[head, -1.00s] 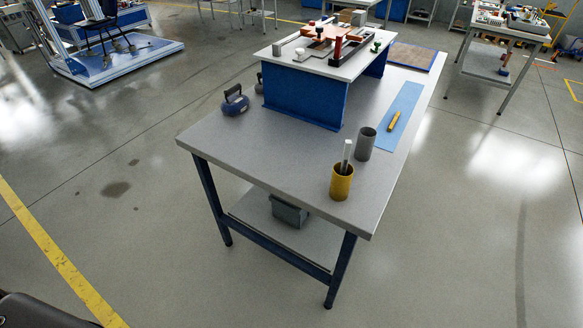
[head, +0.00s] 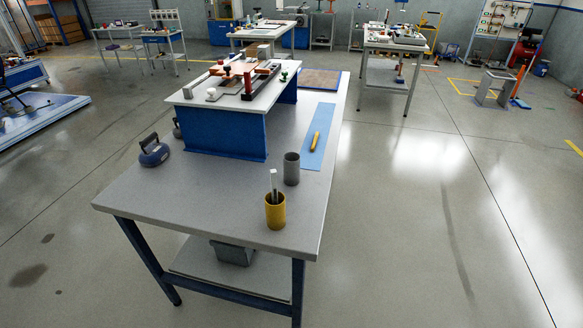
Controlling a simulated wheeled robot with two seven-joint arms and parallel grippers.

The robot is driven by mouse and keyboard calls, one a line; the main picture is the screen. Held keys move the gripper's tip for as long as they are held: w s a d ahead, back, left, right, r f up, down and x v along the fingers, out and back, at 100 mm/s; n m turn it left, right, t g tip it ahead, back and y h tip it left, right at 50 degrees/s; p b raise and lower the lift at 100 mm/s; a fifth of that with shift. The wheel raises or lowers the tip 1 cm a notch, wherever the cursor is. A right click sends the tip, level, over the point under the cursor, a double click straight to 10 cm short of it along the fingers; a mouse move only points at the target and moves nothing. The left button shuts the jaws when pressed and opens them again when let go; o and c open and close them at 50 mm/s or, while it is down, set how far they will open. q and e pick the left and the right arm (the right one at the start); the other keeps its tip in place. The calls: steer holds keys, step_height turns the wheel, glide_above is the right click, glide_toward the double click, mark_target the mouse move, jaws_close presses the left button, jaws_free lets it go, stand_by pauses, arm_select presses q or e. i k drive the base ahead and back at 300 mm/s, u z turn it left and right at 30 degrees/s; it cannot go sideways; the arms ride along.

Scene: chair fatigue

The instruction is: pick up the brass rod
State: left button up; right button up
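A short brass-yellow rod (head: 315,140) lies lengthwise on a blue mat (head: 322,122) near the right edge of the grey workbench (head: 208,210). It is clear of other things. Neither of my grippers shows in the head view.
A grey cup (head: 291,169) and a yellow cup (head: 275,212) holding a pale rod (head: 274,182) stand in front of the mat. A blue stand with a white top (head: 262,98) is to the left. A dark blue weight with a handle (head: 153,151) sits further left. Floor right of the bench is clear.

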mark_target(312, 147)
steer(key=u, duration=0.05)
steer(key=k, duration=0.4)
steer(key=z, duration=0.7)
steer(key=i, duration=1.4)
steer(key=u, duration=0.55)
